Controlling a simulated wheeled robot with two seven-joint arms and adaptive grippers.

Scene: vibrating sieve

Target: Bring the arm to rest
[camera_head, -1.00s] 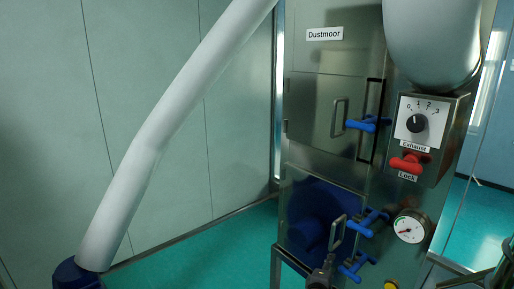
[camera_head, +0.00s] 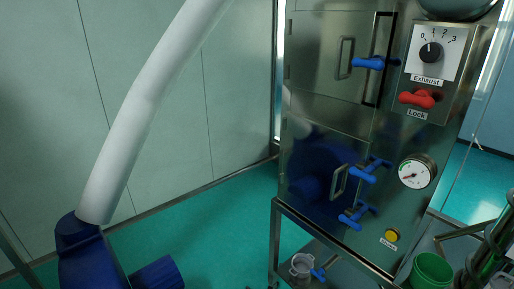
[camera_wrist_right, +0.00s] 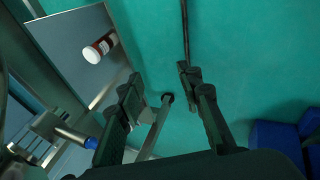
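My right gripper (camera_wrist_right: 158,85) shows in the right wrist view. Its two dark fingers stand apart with nothing between them, over teal floor and a thin metal post. In the head view I cannot make out either gripper for certain. My left gripper is not in view. The steel machine (camera_head: 330,130) stands right of centre in the head view, with its doors shut against the front. The exhaust knob (camera_head: 430,52) points near 0–1. The red lock handle (camera_head: 417,98) lies about level below it.
Blue handles (camera_head: 368,63) and grey door grips stick out from the machine front. A green bucket (camera_head: 432,270) stands at lower right.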

